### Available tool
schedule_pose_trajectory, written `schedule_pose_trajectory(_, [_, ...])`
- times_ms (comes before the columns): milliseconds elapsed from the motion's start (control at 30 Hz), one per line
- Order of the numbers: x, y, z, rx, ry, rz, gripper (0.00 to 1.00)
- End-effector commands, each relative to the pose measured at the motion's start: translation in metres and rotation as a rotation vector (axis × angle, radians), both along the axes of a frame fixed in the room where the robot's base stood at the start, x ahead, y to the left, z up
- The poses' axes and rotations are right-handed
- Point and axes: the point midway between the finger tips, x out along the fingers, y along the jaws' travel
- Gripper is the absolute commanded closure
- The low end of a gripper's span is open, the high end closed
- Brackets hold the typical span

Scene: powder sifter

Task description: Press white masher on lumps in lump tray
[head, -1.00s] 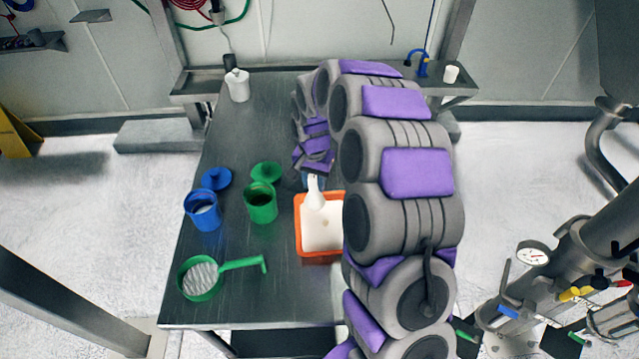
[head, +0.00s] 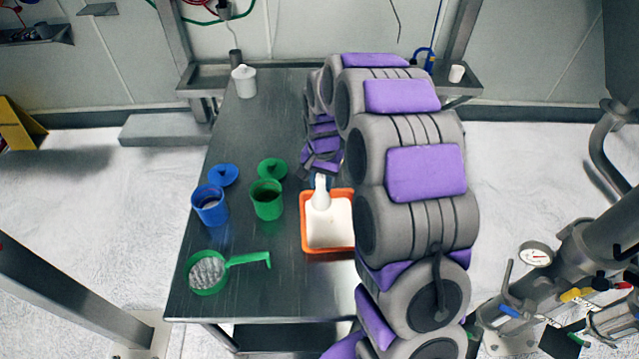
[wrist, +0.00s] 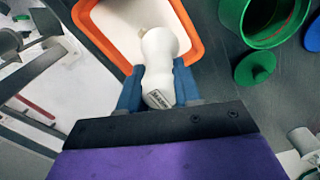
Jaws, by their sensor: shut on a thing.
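The white masher (head: 321,195) stands over the left back part of the orange-rimmed lump tray (head: 303,236). The tray holds white material; single lumps cannot be made out. My gripper (head: 321,178) is at the back edge of the tray, partly hidden by my arm. In the wrist view my gripper (wrist: 159,88) has its blue fingers shut on the handle of the masher (wrist: 158,55). The masher's lower end is over the white contents of the tray (wrist: 103,38); whether it touches them cannot be told.
Left of the tray stand a green container (head: 267,203) and a blue container (head: 210,208), with a green lid (head: 272,168) and blue lid (head: 223,175) behind. A green sieve (head: 207,272) lies front left. A white bottle (head: 244,82) stands at the back.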

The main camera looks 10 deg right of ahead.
Motion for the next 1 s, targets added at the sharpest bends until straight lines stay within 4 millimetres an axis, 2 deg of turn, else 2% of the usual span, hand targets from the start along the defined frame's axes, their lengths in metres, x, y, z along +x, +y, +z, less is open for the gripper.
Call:
schedule_pose_trajectory(200, [-0.018, -0.013, -0.003, -0.005, 0.003, -0.016, 1.00])
schedule_pose_trajectory(467, [-0.021, -0.008, -0.010, -0.015, -0.001, -0.020, 1.00])
schedule_pose_trajectory(1000, [-0.021, -0.015, -0.056, -0.010, -0.002, -0.019, 1.00])
